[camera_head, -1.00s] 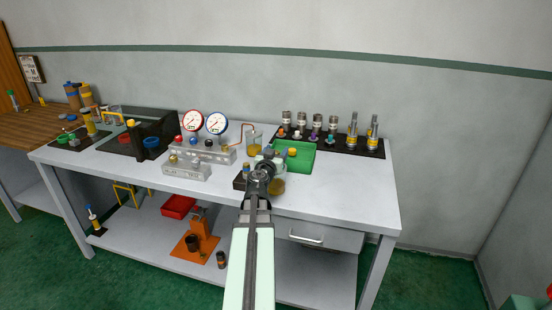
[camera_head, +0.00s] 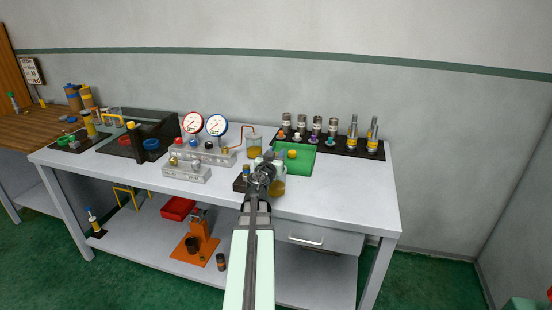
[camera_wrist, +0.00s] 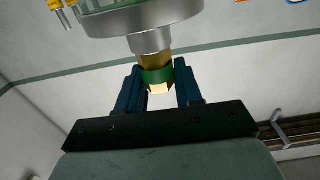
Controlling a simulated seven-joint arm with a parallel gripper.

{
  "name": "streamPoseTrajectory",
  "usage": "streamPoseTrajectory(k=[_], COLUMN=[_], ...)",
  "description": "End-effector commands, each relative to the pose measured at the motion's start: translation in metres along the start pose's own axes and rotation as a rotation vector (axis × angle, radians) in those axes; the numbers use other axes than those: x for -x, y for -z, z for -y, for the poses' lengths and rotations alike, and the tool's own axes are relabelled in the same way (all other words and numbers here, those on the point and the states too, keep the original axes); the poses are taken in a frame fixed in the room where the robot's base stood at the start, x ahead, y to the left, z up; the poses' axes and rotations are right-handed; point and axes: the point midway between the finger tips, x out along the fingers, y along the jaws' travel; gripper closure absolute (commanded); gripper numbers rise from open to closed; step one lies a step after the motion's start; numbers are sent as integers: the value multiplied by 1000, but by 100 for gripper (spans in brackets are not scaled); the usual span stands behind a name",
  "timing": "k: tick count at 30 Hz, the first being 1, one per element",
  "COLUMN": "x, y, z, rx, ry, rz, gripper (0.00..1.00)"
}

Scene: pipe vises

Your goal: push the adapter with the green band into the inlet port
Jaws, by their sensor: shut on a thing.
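In the wrist view, a brass adapter with a green band (camera_wrist: 157,75) sits between the two blue fingers of my gripper (camera_wrist: 159,86). My gripper is shut on it. Beyond the band, a grey neck joins a wide grey disc (camera_wrist: 140,17), which is cut off at the top of that view. In the head view, my gripper (camera_head: 263,168) is over the front of the bench, left of the green tray. A clear vessel with amber at its bottom (camera_head: 279,187) shows beside it, partly hidden by the arm. I cannot identify the inlet port.
A grey manifold (camera_head: 185,174) stands left of my gripper. Behind it are a red-rimmed gauge (camera_head: 193,123) and a blue-rimmed gauge (camera_head: 217,125). The bench's right front (camera_head: 355,195) is clear.

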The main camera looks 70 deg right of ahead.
Motion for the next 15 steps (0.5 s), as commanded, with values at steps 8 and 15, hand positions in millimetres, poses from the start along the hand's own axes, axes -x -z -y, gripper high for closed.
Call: streamPoseTrajectory(k=[8, 15], x=[0, 0], y=[17, 52], z=[0, 0], rx=[-3, -2], ry=[-1, 0], rz=[-2, -3], gripper=[98, 98])
